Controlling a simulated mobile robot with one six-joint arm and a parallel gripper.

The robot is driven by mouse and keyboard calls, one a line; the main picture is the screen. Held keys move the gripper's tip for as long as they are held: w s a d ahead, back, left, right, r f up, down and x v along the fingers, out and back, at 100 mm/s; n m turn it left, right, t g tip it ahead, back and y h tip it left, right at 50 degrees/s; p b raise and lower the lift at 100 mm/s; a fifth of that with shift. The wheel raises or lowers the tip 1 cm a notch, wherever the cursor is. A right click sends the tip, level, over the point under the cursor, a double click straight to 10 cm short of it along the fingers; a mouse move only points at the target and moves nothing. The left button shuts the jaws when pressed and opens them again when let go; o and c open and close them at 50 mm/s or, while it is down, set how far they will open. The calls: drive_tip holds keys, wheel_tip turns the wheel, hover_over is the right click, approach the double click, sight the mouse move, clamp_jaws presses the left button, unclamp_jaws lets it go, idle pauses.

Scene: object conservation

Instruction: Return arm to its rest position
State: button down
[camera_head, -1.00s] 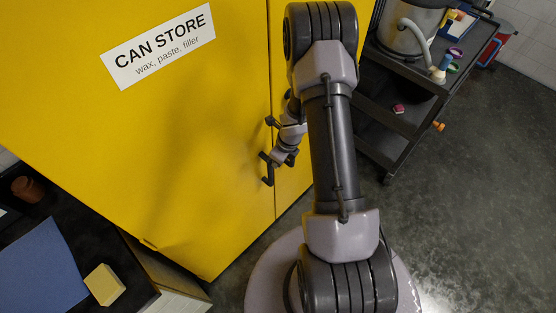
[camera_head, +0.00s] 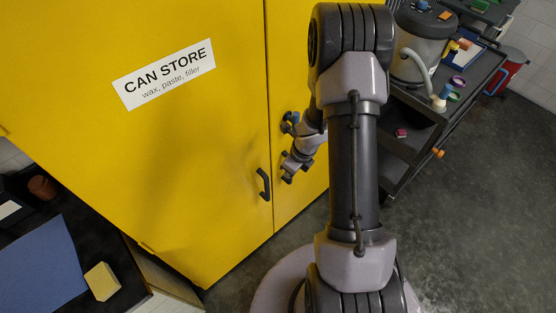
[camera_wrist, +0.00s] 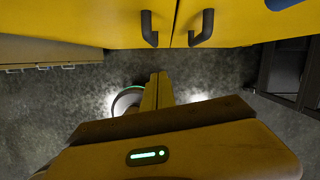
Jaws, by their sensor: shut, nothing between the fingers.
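My gripper (camera_head: 288,178) is in front of the yellow cabinet, to the right of its black left-door handle (camera_head: 264,184) and apart from it. In the wrist view the two fingers of my gripper (camera_wrist: 158,88) are together with nothing between them, over the grey floor. My arm is bent, with its long link upright in the head view. The yellow cabinet (camera_head: 200,150) is labelled CAN STORE and its doors look shut. In the wrist view the left handle (camera_wrist: 148,28) and the right handle (camera_wrist: 203,28) show at the top.
A dark trolley (camera_head: 400,165) with a grey canister (camera_head: 418,45) and small items stands to the right. A dark bench (camera_head: 105,255) with a blue sheet (camera_head: 38,268) and a yellow block (camera_head: 102,281) is at lower left. The floor (camera_head: 470,220) at the right is clear.

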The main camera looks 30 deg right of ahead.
drive_tip(key=w+d+r+m+t+h+b, duration=0.1)
drive_tip(key=w+r+m+t+h+b, duration=0.2)
drive_tip(key=r+m, duration=0.55)
drive_tip(key=w+d+r+m+h+b, duration=0.15)
drive_tip(key=r+m+b, duration=0.25)
drive_tip(key=r+m, duration=0.4)
drive_tip(key=s+a+r+m+y+b, duration=0.2)
drive_tip(key=s+a+m+b, duration=0.2)
drive_tip(key=s+a+m, duration=0.7)
drive_tip(key=s+a+r+m+y+b, duration=0.1)
drive_tip(key=s+a+m+y+b, duration=0.2)
drive_tip(key=s+a+m, duration=0.7)
drive_tip(key=a+m+b, duration=0.1)
drive_tip(key=m, duration=0.6)
drive_tip(key=shift+s+r+m, duration=0.35)
